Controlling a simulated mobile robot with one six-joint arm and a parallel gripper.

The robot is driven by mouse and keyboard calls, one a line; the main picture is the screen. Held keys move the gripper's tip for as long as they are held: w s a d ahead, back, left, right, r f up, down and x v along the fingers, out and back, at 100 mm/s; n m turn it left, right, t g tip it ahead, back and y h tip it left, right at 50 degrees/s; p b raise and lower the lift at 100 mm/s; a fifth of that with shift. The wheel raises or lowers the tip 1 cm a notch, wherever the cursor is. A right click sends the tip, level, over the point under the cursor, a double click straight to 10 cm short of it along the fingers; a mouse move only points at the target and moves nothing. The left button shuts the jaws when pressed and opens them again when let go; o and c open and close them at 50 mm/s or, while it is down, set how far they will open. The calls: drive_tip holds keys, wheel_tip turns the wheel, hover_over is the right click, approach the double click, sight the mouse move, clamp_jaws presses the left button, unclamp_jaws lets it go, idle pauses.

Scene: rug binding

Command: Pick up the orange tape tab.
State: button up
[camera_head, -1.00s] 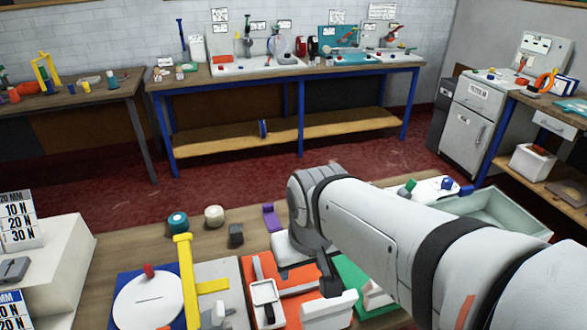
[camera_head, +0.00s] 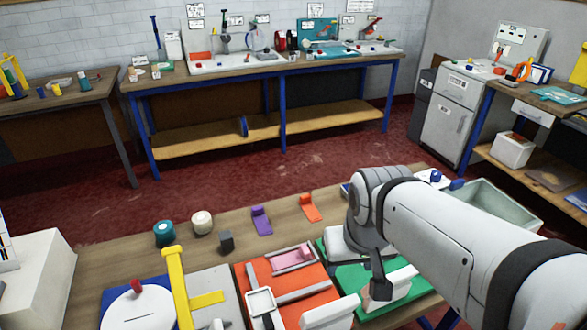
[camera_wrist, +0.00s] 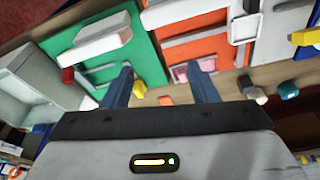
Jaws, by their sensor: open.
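The orange tape tab (camera_head: 310,208) is a small L-shaped piece with a flat foot and a raised end. It lies on the wooden bench behind the orange board, left of my arm in the head view. In the wrist view it shows small (camera_wrist: 166,101), between my gripper's fingers in the picture but beyond them. My gripper (camera_wrist: 161,67) is open with nothing between its fingers. It hangs above the bench, apart from the tab. In the head view my arm hides part of the bench right of the tab.
A purple tab (camera_head: 262,221), a dark block (camera_head: 227,240) and white (camera_head: 202,222) and teal (camera_head: 164,233) rolls stand to the left. The orange board (camera_head: 250,283) and green board (camera_head: 335,279) lie in front. A yellow piece (camera_wrist: 140,90) is near the tab in the wrist view.

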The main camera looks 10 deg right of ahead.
drive_tip(key=shift+o, duration=0.4)
drive_tip(key=shift+w, duration=0.25)
drive_tip(key=n+t+y+b, duration=0.1)
drive_tip(key=n+b, duration=0.2)
hover_over(306, 197)
drive_tip(key=s+d, duration=0.1)
drive_tip(key=s, duration=0.2)
wheel_tip(306, 197, down, 11)
drive_tip(key=p+x, duration=0.1)
drive_tip(key=x, duration=0.7)
drive_tip(key=shift+r+t, duration=0.1)
drive_tip(key=shift+t, duration=0.2)
drive_tip(key=shift+c, duration=0.5)
drive_tip(key=shift+s, duration=0.1)
drive_tip(key=c, duration=0.9)
drive_tip(key=shift+c, duration=0.2)
